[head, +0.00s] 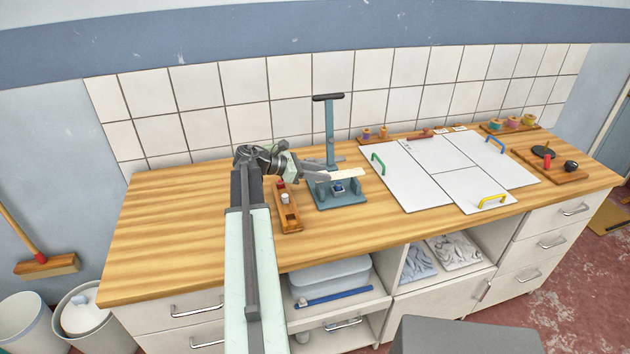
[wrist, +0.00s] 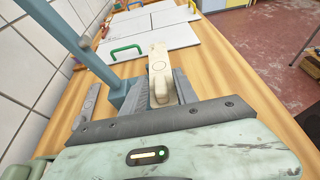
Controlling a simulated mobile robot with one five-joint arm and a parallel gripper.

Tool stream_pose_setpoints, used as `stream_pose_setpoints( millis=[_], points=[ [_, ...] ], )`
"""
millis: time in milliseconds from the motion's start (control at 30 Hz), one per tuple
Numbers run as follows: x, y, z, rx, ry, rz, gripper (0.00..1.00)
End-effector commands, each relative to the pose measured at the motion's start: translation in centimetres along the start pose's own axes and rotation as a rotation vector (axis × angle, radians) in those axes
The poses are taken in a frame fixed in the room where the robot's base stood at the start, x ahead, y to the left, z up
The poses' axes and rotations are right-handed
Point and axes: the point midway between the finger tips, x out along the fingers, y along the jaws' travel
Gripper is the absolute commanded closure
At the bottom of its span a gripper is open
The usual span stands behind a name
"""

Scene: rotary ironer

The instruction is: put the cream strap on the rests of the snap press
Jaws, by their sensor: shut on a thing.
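The cream strap (head: 348,174) is a short pale piece held at the tip of my gripper (head: 326,176), over the snap press. In the wrist view the strap (wrist: 159,72) points away from my gripper (wrist: 160,98), whose fingers are shut on its near end. The snap press (head: 330,130) is blue-grey, with a tall column, a dark top handle and a base (head: 352,197) on the counter. It also shows in the wrist view (wrist: 85,45), left of the strap. I cannot tell whether the strap touches the rests, as the strap and fingers cover them.
A wooden block with small pegs (head: 287,212) stands left of the press. White boards with coloured handles (head: 450,165) lie to the right. Spool racks (head: 390,138) stand along the back. The left part of the wooden counter (head: 170,220) is clear.

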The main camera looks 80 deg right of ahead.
Motion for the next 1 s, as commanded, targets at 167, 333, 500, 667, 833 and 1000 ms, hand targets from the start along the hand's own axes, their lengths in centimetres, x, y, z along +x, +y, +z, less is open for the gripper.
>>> stream_pose_setpoints(
  millis=[167, 333, 500, 667, 833, 1000],
  points=[
    [0.0, 0.5, 0.0, -0.001, 0.0, 0.003, 1.0],
    [1.6, 0.9, -2.2, 0.001, 0.0, -0.003, 1.0],
    [2.1, 0.8, -3.4, 0.001, 0.0, -0.004, 1.0],
    [1.9, 0.9, -3.1, 0.001, 0.0, -0.003, 1.0],
    [2.3, 0.8, -3.4, 0.002, 0.0, -0.006, 0.62],
    [2.4, 0.8, -3.2, 0.003, 0.0, -0.008, 0.43]
  ],
)
